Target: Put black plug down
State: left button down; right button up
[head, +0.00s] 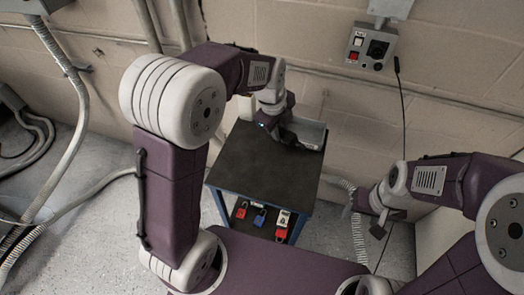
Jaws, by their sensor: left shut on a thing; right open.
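My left gripper (289,138) is low over the far right part of the cart's dark top (255,165), beside a grey open tray (312,134). It is shut on a small dark thing, which I take to be the black plug; the fingers and wrist largely hide it. I cannot tell whether the plug touches the cart top or the tray. My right gripper (379,228) is open, to the right of the cart and away from it.
Red, blue and white padlock-like items (260,218) sit on the cart's lower shelf. A grey wall box (370,47) has a black socket and red and white switches. A thin black cable (403,110) hangs beside it. The near cart top is clear.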

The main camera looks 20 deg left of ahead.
pick_arm(q)
send_over(261, 151)
jog(key=f, duration=0.3)
jog(key=shift+s+d+f, duration=0.1)
jog(key=shift+s+f, duration=0.15)
jog(key=shift+f, duration=0.05)
jog(key=shift+s+a+f, duration=0.1)
jog(key=shift+a+f, duration=0.1)
jog(key=shift+a, duration=0.15)
notch_tip(261, 151, down, 4)
jog(key=shift+r+b, duration=0.2)
jog(key=shift+b, duration=0.3)
jog(key=shift+f, duration=0.2)
jog(key=shift+f, duration=0.2)
jog(key=c, duration=1.1)
grip_release()
jog(key=shift+r, duration=0.1)
jog(key=shift+c, duration=0.2)
